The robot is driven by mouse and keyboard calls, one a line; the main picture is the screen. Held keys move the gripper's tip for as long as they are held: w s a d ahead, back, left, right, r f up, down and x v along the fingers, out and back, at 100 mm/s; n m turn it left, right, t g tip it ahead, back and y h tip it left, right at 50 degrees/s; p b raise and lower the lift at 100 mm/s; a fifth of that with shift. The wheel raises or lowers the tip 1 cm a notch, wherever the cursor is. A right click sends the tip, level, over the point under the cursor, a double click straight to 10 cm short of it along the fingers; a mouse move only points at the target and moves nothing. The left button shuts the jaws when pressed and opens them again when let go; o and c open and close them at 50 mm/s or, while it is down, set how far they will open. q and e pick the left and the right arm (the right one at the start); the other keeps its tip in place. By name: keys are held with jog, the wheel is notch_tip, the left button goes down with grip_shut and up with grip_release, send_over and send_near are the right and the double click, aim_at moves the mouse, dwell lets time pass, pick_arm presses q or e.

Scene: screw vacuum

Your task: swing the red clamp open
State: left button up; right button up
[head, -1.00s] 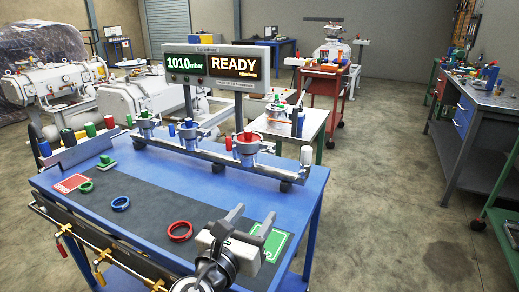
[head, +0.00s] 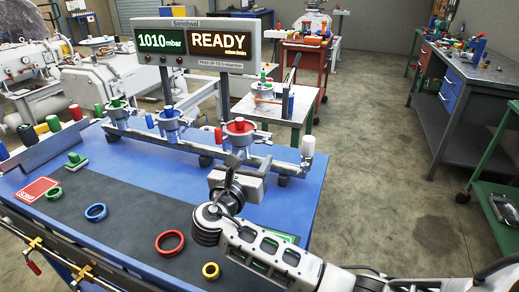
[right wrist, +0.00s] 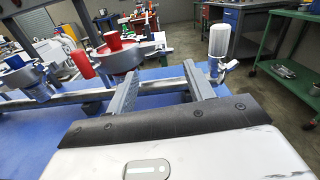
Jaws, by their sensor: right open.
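The red clamp (head: 238,128) is on the rightmost port of the metal manifold (head: 185,147) at the back of the blue bench. It has a red top and a separate red handle (head: 219,136) on its left. In the right wrist view the red clamp (right wrist: 122,60) is beyond the left finger, with its red handle (right wrist: 82,63) farther left. My right gripper (head: 236,160) is just in front of that port in the head view. In the right wrist view its fingers (right wrist: 160,72) are apart and nothing shows held between them. My left gripper is out of view.
Green (head: 117,107) and blue (head: 169,113) ports stand left on the manifold. A white-capped post (head: 307,146) stands at its right end. Red (head: 170,243), blue and yellow rings lie on the dark mat. The display panel (head: 195,44) rises behind.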

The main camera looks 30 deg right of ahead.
aim_at(265, 143)
jog(key=x, duration=0.5)
jog(key=shift+w+d, duration=0.1)
